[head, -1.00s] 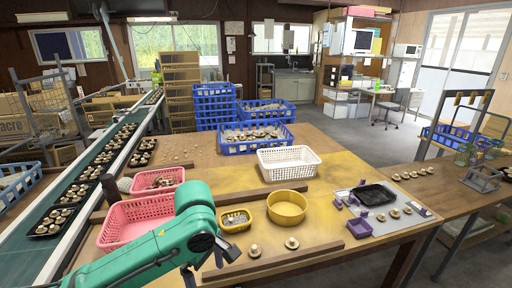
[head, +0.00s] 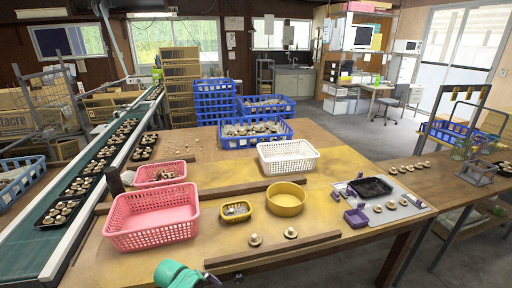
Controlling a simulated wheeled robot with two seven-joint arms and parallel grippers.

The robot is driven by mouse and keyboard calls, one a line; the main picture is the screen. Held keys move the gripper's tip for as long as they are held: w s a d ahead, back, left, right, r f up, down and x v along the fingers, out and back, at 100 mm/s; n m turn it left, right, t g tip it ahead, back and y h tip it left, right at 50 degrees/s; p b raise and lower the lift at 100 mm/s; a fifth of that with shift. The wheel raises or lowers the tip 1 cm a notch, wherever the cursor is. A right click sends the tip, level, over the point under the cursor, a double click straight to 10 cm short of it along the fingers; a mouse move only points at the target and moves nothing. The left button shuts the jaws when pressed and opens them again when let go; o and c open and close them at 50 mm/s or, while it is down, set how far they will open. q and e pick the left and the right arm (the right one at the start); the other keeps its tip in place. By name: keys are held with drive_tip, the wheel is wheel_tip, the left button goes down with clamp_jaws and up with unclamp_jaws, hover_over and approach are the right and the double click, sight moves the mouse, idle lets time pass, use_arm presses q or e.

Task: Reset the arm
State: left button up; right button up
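My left arm shows only as a green link (head: 178,274) at the bottom edge of the head view. A small dark piece beside it may be part of my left gripper (head: 212,279); its fingers are cut off, so I cannot tell whether it is open or shut. It is below the front of the wooden table (head: 330,205), apart from the things on it. My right arm and gripper are not in view.
On the table stand a large pink basket (head: 152,218), a yellow bowl (head: 286,198), a small yellow basket (head: 236,211), a white basket (head: 287,158) and a black tray (head: 371,187). Two mushrooms lie by the front wooden strip (head: 272,248). A green conveyor (head: 50,236) runs at left.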

use_arm(q)
drive_tip(key=s+a+f+m+y, duration=0.1)
drive_tip(key=s+a+f, duration=0.2)
drive_tip(key=s+f, duration=0.3)
drive_tip(key=s+a+f+m, duration=0.2)
drive_tip(key=s+a+f, duration=0.1)
drive_tip(key=f, duration=0.4)
drive_tip(key=s+a+f+m, duration=0.1)
drive_tip(key=s+f, duration=0.3)
drive_tip(key=s, duration=0.6)
drive_tip(key=s+a+f+m+g+y, duration=0.1)
drive_tip(key=s+f+m, duration=0.3)
drive_tip(key=s, duration=0.6)
drive_tip(key=s+a+f+m+g+y, duration=0.1)
drive_tip(key=s+f+m, duration=0.2)
drive_tip(key=s, duration=0.8)
wheel_tip(320, 180, down, 2)
drive_tip(key=shift+a+f, duration=0.1)
drive_tip(key=shift+a, duration=0.3)
